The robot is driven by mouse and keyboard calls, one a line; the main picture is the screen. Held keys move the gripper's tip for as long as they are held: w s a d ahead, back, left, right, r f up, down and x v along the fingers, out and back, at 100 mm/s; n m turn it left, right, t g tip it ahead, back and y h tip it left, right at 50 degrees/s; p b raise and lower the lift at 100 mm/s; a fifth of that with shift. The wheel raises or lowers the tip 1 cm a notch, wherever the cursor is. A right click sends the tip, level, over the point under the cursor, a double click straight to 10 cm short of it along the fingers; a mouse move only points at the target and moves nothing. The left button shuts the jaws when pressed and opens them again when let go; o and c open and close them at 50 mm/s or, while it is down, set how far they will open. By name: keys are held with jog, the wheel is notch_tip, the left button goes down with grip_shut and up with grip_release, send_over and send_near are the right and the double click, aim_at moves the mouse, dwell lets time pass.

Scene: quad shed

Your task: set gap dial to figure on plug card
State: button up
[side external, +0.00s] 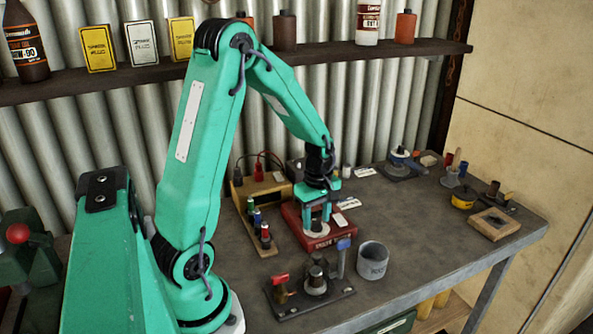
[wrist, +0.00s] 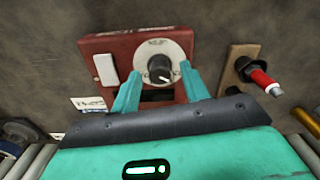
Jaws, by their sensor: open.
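The gap dial is a black knob (wrist: 159,68) with a white pointer mark, set on a round pale scale plate (wrist: 150,47) on a red box (wrist: 112,44). The red box (side external: 322,242) stands on the bench in the side view. My gripper (wrist: 160,70) is open, with one green finger on each side of the knob and clear gaps visible. In the side view my gripper (side external: 318,214) points down over the pale dial plate (side external: 316,229). A white card (side external: 348,203) lies just behind the box; its figure is too small to read.
A rack with red, blue and green-capped plugs (side external: 260,228) stands left of the box. A fixture with red and blue levers (side external: 313,287) and a grey cup (side external: 373,260) stand in front. Another white card (side external: 365,171) lies farther back. The right bench has some clear room.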

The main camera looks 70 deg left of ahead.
grip_shut()
